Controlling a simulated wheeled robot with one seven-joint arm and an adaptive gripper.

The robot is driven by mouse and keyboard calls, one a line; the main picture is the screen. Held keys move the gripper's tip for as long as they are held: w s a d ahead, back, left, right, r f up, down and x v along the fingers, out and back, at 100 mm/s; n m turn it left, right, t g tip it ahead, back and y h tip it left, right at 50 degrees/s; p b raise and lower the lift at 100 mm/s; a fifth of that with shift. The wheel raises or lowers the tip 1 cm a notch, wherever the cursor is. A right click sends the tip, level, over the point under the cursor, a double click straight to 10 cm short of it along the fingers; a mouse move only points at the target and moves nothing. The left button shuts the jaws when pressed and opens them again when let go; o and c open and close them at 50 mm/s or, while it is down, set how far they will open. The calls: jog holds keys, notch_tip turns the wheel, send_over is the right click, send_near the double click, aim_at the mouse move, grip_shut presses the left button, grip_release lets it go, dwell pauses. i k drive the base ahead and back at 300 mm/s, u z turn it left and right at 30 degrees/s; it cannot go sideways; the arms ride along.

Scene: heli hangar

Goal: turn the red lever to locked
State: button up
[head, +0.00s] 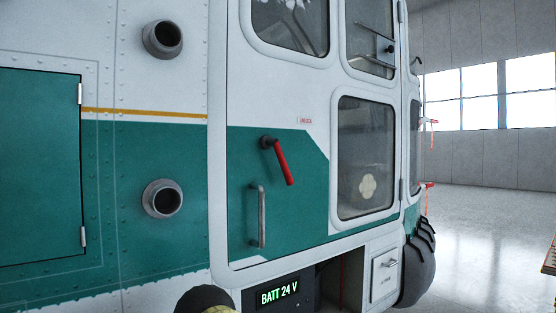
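The red lever (284,165) is on the green part of the white-and-green helicopter door (300,222) in the head view. Its dark pivot (267,142) is at the upper left, and the red handle hangs down and slightly to the right, tilted off vertical. A small red-lettered label (305,120) is above and to the right of the lever; its text is too small to read surely. My gripper is not in view, and nothing touches the lever.
A grey grab handle (260,216) stands upright below the lever. Two round ports (162,39) (162,198) stick out on the left. A "BATT 24 V" display (280,293) is below the door. A dark rounded object (205,299) shows at the bottom edge. Open floor (490,215) lies right.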

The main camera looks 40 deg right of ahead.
aim_at(266, 141)
jog(key=k, duration=0.5)
jog(key=z, duration=0.85)
jog(key=i, duration=0.6)
jog(key=u, duration=0.15)
